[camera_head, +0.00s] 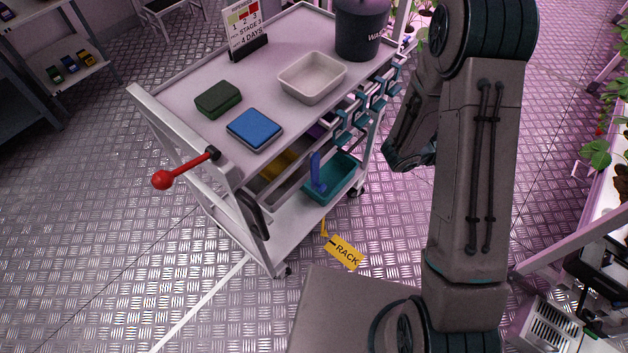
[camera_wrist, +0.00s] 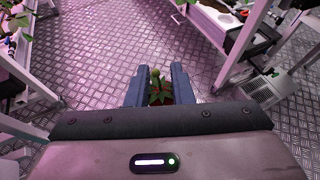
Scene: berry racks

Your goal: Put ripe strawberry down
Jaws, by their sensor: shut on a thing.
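In the wrist view my gripper (camera_wrist: 161,74) is shut on the strawberry (camera_wrist: 157,90), held between the two blue-grey fingers. Its green leafy top shows, with a little red below; the rest is hidden by the fingers and the gripper body. Metal floor shows beyond the fingertips. In the head view my arm rises at the right, and neither the fingers nor the strawberry can be made out. A white, empty-looking open tray (camera_head: 283,84) stands on the top of the cart (camera_head: 190,82), apart from my arm.
The cart top also holds a dark bin (camera_head: 361,32), a stage sign (camera_head: 243,27), a green block (camera_head: 218,99) and a blue block (camera_head: 254,129). A red-knobbed lever (camera_head: 163,180) juts from the cart's near end. Plant racks (camera_head: 612,210) stand at the right.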

